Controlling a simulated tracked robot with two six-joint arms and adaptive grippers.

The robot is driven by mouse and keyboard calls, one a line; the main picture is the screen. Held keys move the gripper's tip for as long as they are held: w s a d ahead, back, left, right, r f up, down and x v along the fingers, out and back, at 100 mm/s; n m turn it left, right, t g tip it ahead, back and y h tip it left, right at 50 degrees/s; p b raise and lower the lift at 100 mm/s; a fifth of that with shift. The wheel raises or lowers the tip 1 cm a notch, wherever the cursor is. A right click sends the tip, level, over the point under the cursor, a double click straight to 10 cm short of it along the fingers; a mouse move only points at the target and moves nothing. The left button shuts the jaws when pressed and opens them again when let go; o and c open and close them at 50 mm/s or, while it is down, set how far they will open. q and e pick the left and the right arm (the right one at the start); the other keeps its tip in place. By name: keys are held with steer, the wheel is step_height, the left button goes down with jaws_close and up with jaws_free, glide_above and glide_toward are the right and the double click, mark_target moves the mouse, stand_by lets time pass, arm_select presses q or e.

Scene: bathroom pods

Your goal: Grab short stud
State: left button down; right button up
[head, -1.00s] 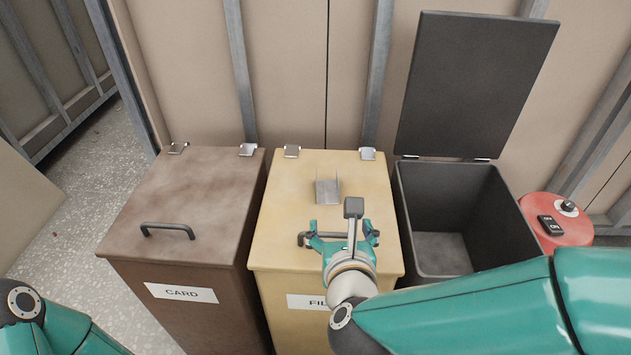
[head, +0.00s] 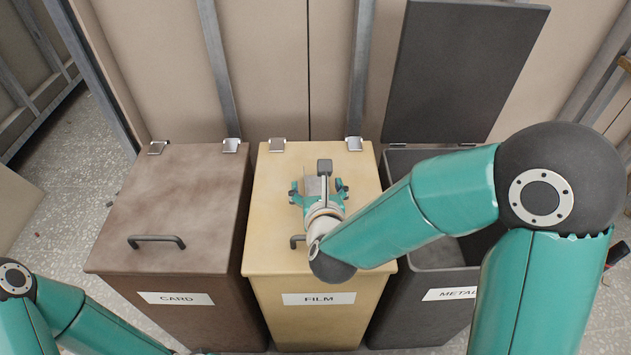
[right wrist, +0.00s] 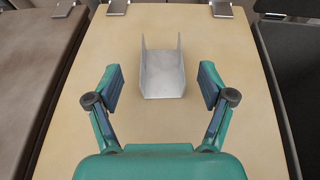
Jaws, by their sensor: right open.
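The short stud is a small grey metal U-shaped channel (right wrist: 162,75) lying on the closed lid of the yellow FILM bin (head: 275,210). In the head view my right gripper and arm hide most of the stud. My right gripper (right wrist: 160,88) is open. In the right wrist view its two fingers stand on either side of the stud's near end, with a gap on each side and nothing held. In the head view the right gripper (head: 320,187) is over the FILM lid. Only part of my left arm shows at the lower left; its gripper is not seen.
The brown CARD bin (head: 180,205) stands closed on the left, with a handle on its lid. The dark METAL bin (head: 440,282) on the right has its lid (head: 455,70) raised against the wall. My right arm passes over the METAL bin.

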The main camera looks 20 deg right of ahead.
mark_target(314, 176)
steer(key=x, duration=0.8)
steer(key=shift+w+d, duration=0.15)
steer(key=shift+w, duration=0.05)
steer(key=shift+r, duration=0.1)
steer(key=c, duration=1.1)
